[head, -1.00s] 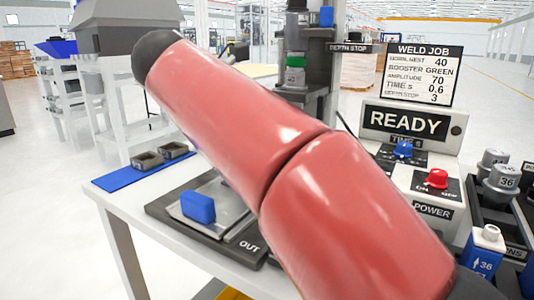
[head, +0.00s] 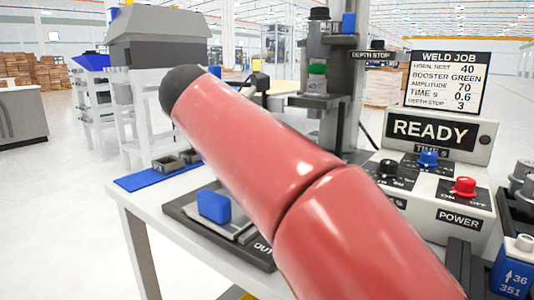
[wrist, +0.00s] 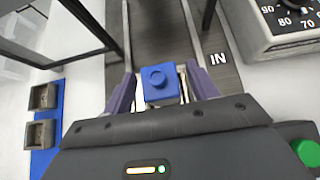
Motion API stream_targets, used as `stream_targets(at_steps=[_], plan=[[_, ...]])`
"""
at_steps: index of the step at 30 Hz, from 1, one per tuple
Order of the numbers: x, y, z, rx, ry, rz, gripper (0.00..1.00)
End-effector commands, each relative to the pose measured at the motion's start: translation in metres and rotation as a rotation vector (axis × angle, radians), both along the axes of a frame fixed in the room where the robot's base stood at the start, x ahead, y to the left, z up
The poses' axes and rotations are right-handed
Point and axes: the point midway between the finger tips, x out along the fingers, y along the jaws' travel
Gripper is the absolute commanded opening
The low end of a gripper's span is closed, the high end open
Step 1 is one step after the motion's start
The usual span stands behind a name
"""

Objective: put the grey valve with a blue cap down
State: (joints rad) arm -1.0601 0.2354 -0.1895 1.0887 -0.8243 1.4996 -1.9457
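In the wrist view my gripper (wrist: 162,88) has its two purple fingers on either side of a blue cap (wrist: 160,84) with a round raised top. This is the grey valve with a blue cap, seen from above, and the fingers look shut on it. Little of its grey body shows. Below it lies a dark slide plate (wrist: 160,35) with light rails, marked IN. In the head view my red arm crosses the middle and hides the gripper and valve.
In the head view a blue block (head: 213,207) sits on the slide, near OUT. Two small grey bins (head: 168,164) stand on a blue mat (head: 135,181) at left. The press column (head: 326,125) stands behind. A READY control box (head: 432,132) is at right. White tabletop shows beside the slide.

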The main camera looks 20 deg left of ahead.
Motion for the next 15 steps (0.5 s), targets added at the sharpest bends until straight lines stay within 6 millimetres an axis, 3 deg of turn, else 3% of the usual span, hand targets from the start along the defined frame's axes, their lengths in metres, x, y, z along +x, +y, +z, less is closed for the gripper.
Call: stream_targets(at_steps=[8,15], plan=[[-0.003,0.002,0.005,0.001,0.000,0.002,0.58],[-0.035,0.015,0.034,0.002,-0.001,0.005,0.58]])
